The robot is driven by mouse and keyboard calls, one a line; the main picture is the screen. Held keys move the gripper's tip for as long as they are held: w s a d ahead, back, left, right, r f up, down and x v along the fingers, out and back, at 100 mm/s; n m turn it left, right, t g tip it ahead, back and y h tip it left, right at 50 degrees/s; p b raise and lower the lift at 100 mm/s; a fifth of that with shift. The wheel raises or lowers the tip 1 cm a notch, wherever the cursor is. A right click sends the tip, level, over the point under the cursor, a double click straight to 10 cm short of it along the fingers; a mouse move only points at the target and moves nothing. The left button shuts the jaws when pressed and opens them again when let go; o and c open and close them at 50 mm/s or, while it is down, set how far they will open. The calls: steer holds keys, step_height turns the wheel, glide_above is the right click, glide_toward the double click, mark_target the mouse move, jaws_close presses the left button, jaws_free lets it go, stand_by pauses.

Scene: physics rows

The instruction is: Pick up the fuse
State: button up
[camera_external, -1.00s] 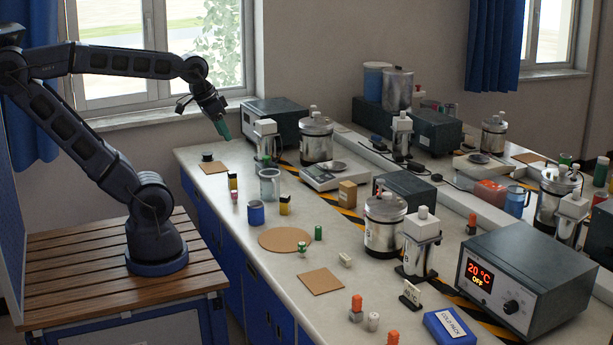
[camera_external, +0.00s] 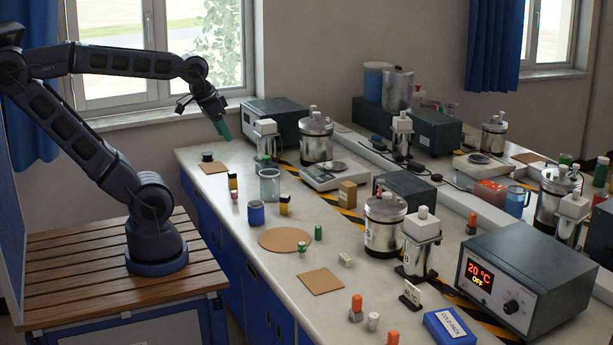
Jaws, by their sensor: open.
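My gripper (camera_external: 222,128) hangs over the far left end of the bench (camera_external: 222,262), pointing down with its green tip, above and apart from the bench top. It is open; I cannot make out the gap between its fingers at this size. No piece is clearly recognisable as the fuse. Small candidates stand on the bench: a green-topped piece (camera_external: 318,233), a white block (camera_external: 345,260), an orange-topped piece (camera_external: 356,308), a white piece (camera_external: 373,321), a pink piece (camera_external: 234,195) and yellow-and-black pieces (camera_external: 233,182), (camera_external: 285,204).
A glass beaker (camera_external: 270,187), a blue jar (camera_external: 257,213) and a scale (camera_external: 327,176) stand near my gripper. A round cork mat (camera_external: 285,240) and a square one (camera_external: 321,281) lie bare.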

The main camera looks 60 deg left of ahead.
steer(key=n+g, duration=0.5)
steer(key=n, duration=1.3)
glide_above(302, 243)
step_height(302, 243, down, 28)
steer(key=shift+r, duration=0.1)
steer(key=shift+f, duration=5.1)
steer(key=shift+c, duration=0.2)
steer(key=c, duration=1)
